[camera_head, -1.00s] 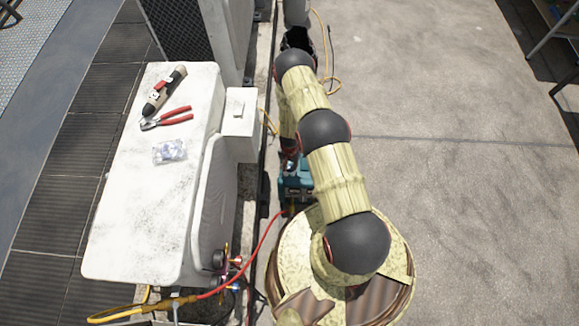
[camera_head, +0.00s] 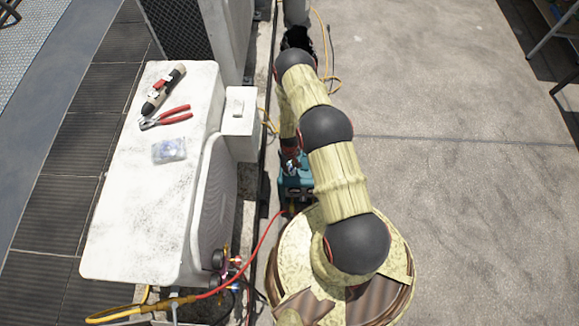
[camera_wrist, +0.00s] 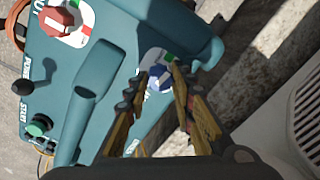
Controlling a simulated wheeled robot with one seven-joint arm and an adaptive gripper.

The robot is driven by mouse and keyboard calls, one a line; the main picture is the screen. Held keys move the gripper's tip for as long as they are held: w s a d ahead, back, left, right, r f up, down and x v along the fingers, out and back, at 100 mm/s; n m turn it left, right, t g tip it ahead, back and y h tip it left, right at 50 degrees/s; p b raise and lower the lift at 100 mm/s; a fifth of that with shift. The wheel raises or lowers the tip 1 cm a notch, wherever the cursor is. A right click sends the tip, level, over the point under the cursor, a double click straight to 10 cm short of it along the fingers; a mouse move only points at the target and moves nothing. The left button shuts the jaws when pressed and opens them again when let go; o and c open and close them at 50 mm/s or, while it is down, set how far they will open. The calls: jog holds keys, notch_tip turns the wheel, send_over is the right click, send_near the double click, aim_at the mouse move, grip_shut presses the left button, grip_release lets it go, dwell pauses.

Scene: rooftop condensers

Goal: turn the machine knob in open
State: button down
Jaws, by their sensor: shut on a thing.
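The teal machine (camera_head: 296,182) stands on the ground beside the white condenser, partly hidden by my arm. In the wrist view its panel (camera_wrist: 118,45) fills the left and middle. A blue knob (camera_wrist: 157,86) sits on a round white label with green and red marks. My gripper (camera_wrist: 161,76) is shut on this knob, with one finger on either side. The fingers hide part of the knob and label, so I cannot tell which mark it points to. A red knob (camera_wrist: 58,20) on another marked label is at the upper left, apart from my gripper.
A black lever (camera_wrist: 23,87) and a green knob (camera_wrist: 39,126) sit on the panel's left side. A white condenser (camera_head: 140,225) carries pliers (camera_head: 165,117), another tool (camera_head: 163,90) and a clear bag (camera_head: 169,150). A red hose (camera_head: 262,240) runs nearby.

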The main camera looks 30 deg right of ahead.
aim_at(290, 167)
jog(key=shift+n, duration=0.6)
jog(key=c, duration=1.5)
grip_release()
jog(key=shift+c, duration=0.2)
jog(key=shift+o, duration=0.2)
notch_tip(290, 167, up, 12)
